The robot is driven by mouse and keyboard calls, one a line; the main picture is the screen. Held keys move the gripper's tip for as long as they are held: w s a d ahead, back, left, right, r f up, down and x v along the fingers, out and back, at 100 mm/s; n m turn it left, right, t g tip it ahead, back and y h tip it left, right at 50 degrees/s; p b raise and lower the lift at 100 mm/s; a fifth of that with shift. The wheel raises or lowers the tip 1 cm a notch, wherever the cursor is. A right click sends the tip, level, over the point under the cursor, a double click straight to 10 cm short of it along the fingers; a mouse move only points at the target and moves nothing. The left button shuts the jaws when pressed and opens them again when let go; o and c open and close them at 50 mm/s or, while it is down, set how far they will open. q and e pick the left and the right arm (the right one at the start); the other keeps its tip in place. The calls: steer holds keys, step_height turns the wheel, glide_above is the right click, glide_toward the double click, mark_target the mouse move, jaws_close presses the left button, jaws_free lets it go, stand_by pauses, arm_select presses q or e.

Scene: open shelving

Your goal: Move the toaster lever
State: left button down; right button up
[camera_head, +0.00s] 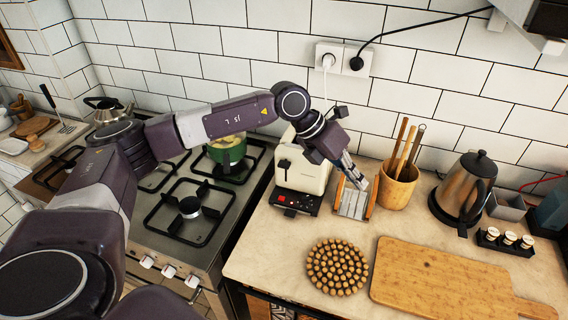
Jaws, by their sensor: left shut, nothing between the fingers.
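The cream toaster (312,181) stands on the counter to the right of the stove, partly covered by my left arm. Its dark lever (285,165) shows on the front face, above a black base with a red button. My left gripper (360,184) is to the right of the toaster, pointing down, shut and empty. Its fingertips are over or beside a small holder with wooden sides; I cannot tell whether they touch it. The gripper is apart from the lever. My right gripper is not in view.
The small holder (353,205) and a wooden cup (397,190) with utensils stand right of the toaster. A kettle (463,190) is farther right. A round trivet (337,267) and a cutting board (440,276) lie in front. A green pot (227,154) sits on the stove.

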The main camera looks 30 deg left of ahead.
arm_select(q)
steer(key=w+a+n+y, duration=0.1)
steer(key=a+y, duration=0.3)
steer(key=a, duration=0.9)
steer(key=n+y, duration=0.1)
steer(key=y, duration=0.2)
glide_toward(284, 164)
steer(key=shift+w+a+r+g, duration=0.1)
steer(key=shift+w+r+g, duration=0.15)
steer(key=shift+r+g, duration=0.15)
steer(key=shift+f, duration=0.1)
steer(key=b+x, duration=0.3)
steer(key=x, duration=0.3)
steer(key=shift+b, duration=0.3)
steer(key=shift+w+f, duration=0.15)
steer(key=shift+f, duration=0.25)
